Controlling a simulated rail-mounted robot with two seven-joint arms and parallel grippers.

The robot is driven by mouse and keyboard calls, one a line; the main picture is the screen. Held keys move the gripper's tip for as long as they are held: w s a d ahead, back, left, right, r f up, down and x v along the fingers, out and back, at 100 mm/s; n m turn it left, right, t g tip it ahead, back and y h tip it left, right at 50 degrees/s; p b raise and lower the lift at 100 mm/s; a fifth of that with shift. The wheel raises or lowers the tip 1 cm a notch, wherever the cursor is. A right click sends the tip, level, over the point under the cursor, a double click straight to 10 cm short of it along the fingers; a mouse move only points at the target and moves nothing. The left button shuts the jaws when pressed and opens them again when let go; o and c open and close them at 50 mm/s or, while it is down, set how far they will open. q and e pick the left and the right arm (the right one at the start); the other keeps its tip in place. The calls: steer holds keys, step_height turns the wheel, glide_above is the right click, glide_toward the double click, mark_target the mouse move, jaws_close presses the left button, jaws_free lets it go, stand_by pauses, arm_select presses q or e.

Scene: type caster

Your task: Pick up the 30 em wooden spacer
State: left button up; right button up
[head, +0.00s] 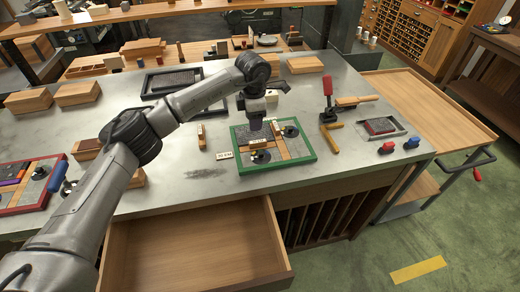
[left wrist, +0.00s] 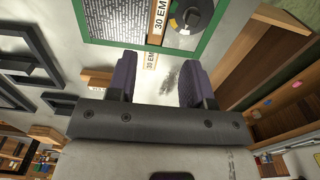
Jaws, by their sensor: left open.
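A wooden spacer with a white label (head: 258,142) lies in the green-framed tray (head: 288,172). In the left wrist view a wooden piece reading "30 EM" (left wrist: 157,25) shows at the top, cut by the picture edge. A separate "30 EM" tag (head: 225,155) lies on the bench beside the tray; it also shows in the left wrist view (left wrist: 150,61). My left gripper (head: 256,124) is above the tray, near the spacer. In the left wrist view its two purple fingers (left wrist: 160,80) are apart with nothing between them. My right gripper is not seen.
A small wooden block (head: 201,136) stands on the bench left of the tray. Black discs (head: 291,131) sit in the tray. A red-handled tool (head: 327,100) is to the right. An open drawer (head: 190,245) juts out below the bench edge.

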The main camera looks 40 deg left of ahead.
arm_select(q)
glide_above(254, 142)
step_height(254, 142, down, 4)
steer(key=shift+d+f+b, duration=0.15)
steer(key=shift+b, duration=0.15)
steer(key=shift+f+b, duration=0.75)
steer(key=shift+f, duration=1.9)
steer(key=shift+c, duration=0.3)
jaws_close()
